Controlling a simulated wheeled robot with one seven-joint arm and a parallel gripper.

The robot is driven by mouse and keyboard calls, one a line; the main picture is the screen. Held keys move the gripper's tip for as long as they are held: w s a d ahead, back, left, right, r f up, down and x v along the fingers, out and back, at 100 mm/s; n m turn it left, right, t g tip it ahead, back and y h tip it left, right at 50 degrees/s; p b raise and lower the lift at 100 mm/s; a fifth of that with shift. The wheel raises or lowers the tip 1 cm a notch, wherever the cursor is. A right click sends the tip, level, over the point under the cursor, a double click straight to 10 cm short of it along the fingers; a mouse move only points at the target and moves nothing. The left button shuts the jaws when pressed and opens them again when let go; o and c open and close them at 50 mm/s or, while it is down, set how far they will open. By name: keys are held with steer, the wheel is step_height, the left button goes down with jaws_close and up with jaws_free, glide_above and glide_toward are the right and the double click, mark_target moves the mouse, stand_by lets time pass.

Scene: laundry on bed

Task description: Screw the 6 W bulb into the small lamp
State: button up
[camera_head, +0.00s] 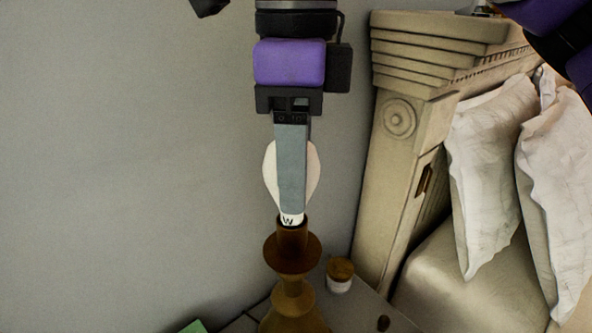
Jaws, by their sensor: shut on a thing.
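A white bulb (313,178) stands upright at the top of the brown lamp (292,252), with its lower end at the lamp's socket. A letter "W" shows on the bulb's white lower band; the rest of the marking is hidden. My gripper (291,195) points straight down over the lamp and is shut on the bulb. Its grey finger covers the middle of the bulb, and the other finger is hidden. I cannot tell how deep the bulb sits in the socket.
A small jar with a brown lid (340,274) stands right of the lamp on the grey tabletop (366,311). A small dark object (383,323) lies near it. A green item (193,327) shows at the bottom edge. The carved bedpost (400,150) and pillows (490,165) are at right.

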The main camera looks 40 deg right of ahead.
steer(key=shift+f+m+b, duration=0.1)
steer(key=shift+m+b, duration=0.3)
steer(key=shift+m, duration=1.4)
steer(key=shift+b, duration=0.3)
steer(key=shift+m+b, duration=0.5)
steer(key=shift+m, duration=1.2)
